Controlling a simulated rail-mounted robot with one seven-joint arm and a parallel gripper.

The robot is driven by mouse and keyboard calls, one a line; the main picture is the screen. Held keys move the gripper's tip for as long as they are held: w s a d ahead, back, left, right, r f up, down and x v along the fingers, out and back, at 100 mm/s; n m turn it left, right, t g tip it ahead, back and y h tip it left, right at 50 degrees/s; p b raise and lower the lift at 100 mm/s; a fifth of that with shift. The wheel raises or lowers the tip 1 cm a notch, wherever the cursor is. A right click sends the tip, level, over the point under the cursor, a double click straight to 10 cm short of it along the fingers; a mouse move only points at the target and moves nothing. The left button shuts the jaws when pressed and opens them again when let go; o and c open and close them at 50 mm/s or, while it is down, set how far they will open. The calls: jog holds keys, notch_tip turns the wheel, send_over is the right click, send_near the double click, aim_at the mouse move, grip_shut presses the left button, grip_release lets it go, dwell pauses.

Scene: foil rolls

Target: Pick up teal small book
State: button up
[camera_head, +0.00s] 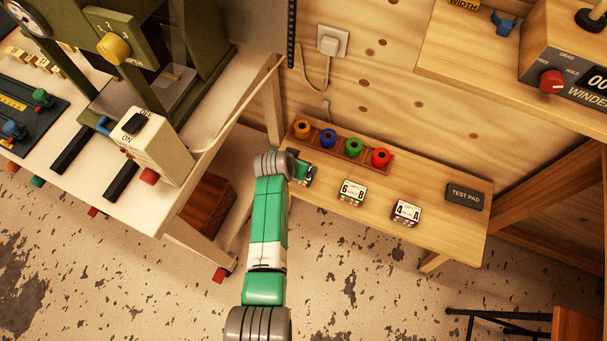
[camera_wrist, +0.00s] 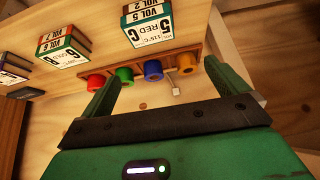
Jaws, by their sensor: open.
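In the head view, the teal book (camera_head: 305,178) is mostly hidden behind the end of my arm. My gripper (camera_wrist: 160,70) is open, with its two green fingers apart and nothing between them. The book lies beyond the fingertips in the wrist view, and I see no contact.
A rack (camera_head: 342,147) with orange, blue, green and red rolls lies behind, close to the wall. A test pad (camera_head: 464,197) lies at the right. Bench between them is clear.

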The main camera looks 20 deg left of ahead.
jog(key=f+b, duration=0.2)
jog(key=f, duration=0.1)
jog(key=w+f+b, duration=0.1)
jog(key=f+b, duration=0.1)
jog(key=f, duration=0.1)
jog(key=w+d+f+b, duration=0.1)
jog(key=f+b, duration=0.2)
jog(key=f, duration=0.1)
jog(key=shift+w, duration=0.25)
jog(key=shift+a+r, duration=0.1)
jog(key=shift+c, duration=0.5)
jog(key=c, duration=1)
